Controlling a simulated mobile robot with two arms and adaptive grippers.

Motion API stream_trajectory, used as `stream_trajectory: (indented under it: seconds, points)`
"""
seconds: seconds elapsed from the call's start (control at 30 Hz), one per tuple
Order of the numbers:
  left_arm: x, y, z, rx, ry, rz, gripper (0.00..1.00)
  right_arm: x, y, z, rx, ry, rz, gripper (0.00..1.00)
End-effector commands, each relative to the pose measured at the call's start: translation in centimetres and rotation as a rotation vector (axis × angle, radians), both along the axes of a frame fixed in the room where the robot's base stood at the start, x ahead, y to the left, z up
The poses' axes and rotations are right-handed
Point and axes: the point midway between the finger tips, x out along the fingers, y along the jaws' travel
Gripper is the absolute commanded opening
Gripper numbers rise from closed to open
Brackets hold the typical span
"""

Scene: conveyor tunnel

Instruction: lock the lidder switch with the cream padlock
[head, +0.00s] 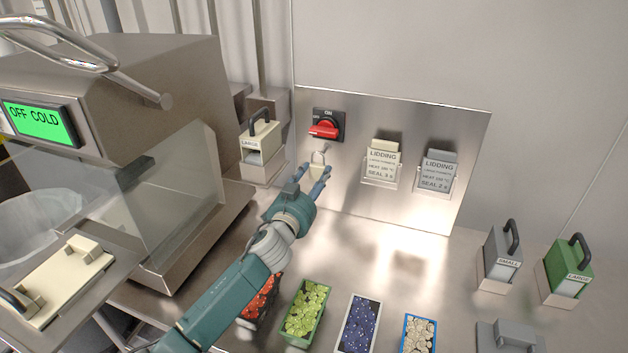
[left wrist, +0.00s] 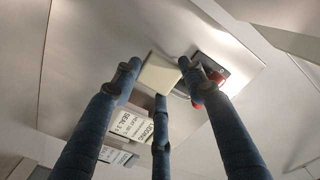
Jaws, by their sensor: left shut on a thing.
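The lidder switch (head: 325,127) is a red rotary handle on a black plate, mounted on the steel wall panel. My left gripper (head: 318,176) is shut on the cream padlock (head: 316,171), just below the switch. The padlock's metal shackle points up toward the red handle; I cannot tell whether it touches the switch. In the left wrist view the cream padlock body (left wrist: 160,74) sits between the blue fingers, and the red switch handle (left wrist: 215,78) shows behind the right finger. My right gripper is not in view.
Two lidding cards (head: 381,166) (head: 437,171) hang on the panel to the right. A lidding machine (head: 150,120) reading "OFF COLD" stands at left. A cream LARGE tool (head: 258,143) is beside the panel. Fruit punnets (head: 306,308) and tools (head: 500,262) stand on the counter.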

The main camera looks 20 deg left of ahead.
Motion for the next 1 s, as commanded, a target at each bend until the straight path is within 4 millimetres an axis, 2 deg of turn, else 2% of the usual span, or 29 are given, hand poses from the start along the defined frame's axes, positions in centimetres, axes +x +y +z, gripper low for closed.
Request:
stream_trajectory:
  seconds: [0.47,1.0]
  points:
    - [0.1,0.0,0.0,0.005,0.002,0.001,0.0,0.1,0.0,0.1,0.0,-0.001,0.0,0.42]
    - [2.1,-0.1,-0.1,0.004,0.002,0.001,0.0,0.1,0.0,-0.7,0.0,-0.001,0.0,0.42]
